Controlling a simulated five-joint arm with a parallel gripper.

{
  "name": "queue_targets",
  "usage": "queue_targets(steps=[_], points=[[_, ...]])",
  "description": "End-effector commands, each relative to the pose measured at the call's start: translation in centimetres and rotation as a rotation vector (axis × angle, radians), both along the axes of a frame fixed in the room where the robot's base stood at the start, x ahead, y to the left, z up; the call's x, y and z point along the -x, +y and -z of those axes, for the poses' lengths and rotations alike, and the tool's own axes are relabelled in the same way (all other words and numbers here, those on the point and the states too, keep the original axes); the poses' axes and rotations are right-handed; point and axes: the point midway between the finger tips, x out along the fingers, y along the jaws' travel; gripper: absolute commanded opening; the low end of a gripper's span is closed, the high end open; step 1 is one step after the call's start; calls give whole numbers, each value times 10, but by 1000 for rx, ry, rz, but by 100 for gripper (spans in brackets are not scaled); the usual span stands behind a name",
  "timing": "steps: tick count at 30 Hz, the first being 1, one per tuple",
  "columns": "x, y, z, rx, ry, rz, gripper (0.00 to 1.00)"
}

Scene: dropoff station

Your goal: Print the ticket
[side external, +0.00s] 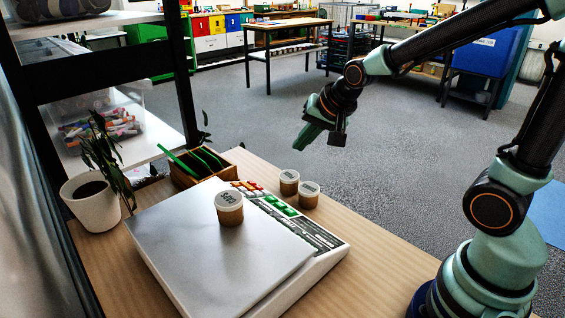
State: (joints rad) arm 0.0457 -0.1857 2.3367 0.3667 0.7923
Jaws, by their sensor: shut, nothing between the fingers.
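A white scale (175,239) with a metal top plate sits on the wooden table. Along its right edge is a panel with orange, white and green keys (280,205) and dark display strips. A lidded jar (229,208) with brown contents and dark lettering on its lid stands upright on the plate, near the key panel. My gripper (322,136) is shut and empty, in the air above and to the right of the scale, apart from the keys and jars. I see no printed ticket; the lettering on the keys is too small to read.
Two more lidded jars, one (289,182) beside the other (309,195), stand behind the scale's panel. A wooden box (187,178) with green items is at the back of the table. A potted plant (96,206) stands at the left.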

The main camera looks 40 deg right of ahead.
Motion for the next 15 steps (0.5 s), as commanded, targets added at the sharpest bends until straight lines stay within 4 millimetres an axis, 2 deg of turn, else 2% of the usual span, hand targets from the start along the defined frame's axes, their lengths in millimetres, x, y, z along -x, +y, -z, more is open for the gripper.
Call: queue_targets(steps=[1, 6, 15], points=[[-9, -2, 10, -39, -6, 59, 0], [-37, -10, 34, -171, -50, 248, 0], [-60, -16, 59, -306, -100, 426, 0]])
